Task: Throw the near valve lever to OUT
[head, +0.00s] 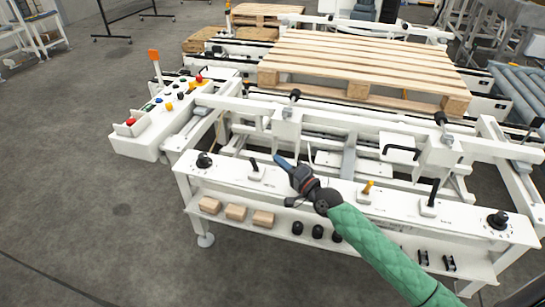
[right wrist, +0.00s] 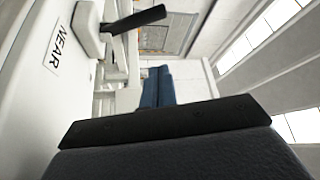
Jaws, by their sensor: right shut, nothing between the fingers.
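A small black lever (head: 253,165) stands on a white block on the front panel (head: 225,169), tipped slightly to the left. In the right wrist view a black lever (right wrist: 135,18) on a white mount sits beside a label (right wrist: 58,47) reading NEAR. My right gripper (head: 284,163) is just to the right of the lever in the head view, apart from it, its blue fingers shut and empty. The fingers also show in the right wrist view (right wrist: 157,88). Any OUT marking is too small to read. My left gripper is not in view.
An orange lever (head: 367,187) and a taller black lever (head: 433,191) stand farther right on the panel. Black knobs (head: 204,160) sit at its ends. Wooden blocks (head: 236,212) lie on the shelf below. A pallet (head: 360,62) rests behind; a button box (head: 145,130) is at left.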

